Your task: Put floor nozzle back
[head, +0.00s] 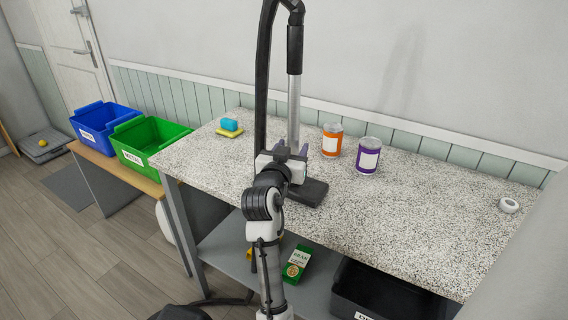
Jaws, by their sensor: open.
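A dark floor nozzle (313,192) lies on the speckled countertop (410,220), close to the foot of a grey metal tube (293,110). I cannot tell whether the tube is joined to the nozzle, because my gripper hides the tube's lower end. A black hose (262,75) bends over at the top and runs down behind my arm. My gripper (292,155) is open, just above the nozzle and in front of or beside the tube. Whether its fingers touch the tube is hidden.
An orange can (332,140) and a purple can (368,156) stand right of the tube. A blue and yellow sponge (230,127) lies left. A white roll (509,205) lies far right. Blue (98,122) and green (150,141) bins stand left. The counter's right front is clear.

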